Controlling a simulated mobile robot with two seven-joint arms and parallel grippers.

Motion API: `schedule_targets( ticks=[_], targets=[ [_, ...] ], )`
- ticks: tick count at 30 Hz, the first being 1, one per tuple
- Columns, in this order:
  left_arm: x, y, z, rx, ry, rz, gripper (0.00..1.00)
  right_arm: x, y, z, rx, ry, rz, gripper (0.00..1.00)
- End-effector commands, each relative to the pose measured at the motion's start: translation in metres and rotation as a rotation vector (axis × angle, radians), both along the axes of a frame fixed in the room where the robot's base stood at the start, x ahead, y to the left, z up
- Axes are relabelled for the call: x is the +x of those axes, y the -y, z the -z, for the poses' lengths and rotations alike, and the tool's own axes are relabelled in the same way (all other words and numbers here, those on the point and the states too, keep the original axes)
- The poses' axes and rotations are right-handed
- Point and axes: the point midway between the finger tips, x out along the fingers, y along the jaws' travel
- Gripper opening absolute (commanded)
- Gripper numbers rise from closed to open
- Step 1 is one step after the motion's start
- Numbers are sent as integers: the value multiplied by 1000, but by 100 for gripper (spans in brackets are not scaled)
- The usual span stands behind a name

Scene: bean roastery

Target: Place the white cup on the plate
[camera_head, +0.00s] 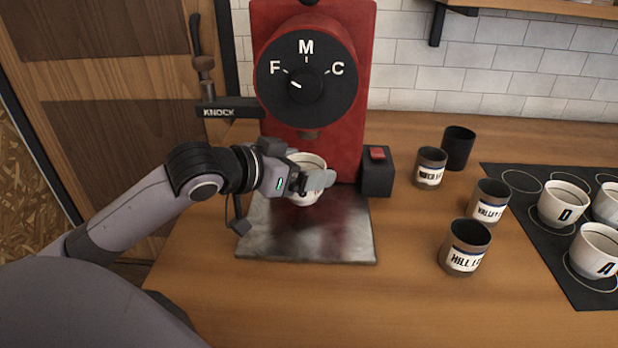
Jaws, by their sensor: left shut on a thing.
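The white cup (304,199) is under the red grinder's spout, over the back part of a square metal plate (310,247). My left gripper (309,183) reaches in from the left and is shut on the cup, hiding much of its front. The cup looks about upright. I cannot tell whether its base touches the plate. My right gripper is not in view.
The red grinder (338,133) rises behind the cup. A dark block with a red switch (377,153) stands to the plate's right. Several dark labelled cups, such as one at the front (464,250), stand further right, beside a black mat (578,290) with white lettered cups. The front counter is clear.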

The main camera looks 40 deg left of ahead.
Motion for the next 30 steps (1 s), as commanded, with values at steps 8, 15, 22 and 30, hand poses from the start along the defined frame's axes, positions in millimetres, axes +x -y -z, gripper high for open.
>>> schedule_targets(
  ticks=[8,15,22,30],
  targets=[
    [14,4,2,0,1,1,48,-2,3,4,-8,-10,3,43],
    [13,4,33,-1,-1,2,48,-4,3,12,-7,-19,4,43],
    [13,4,34,0,3,3,48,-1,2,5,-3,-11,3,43],
    [13,4,38,1,0,3,100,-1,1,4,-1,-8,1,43]
  ],
)
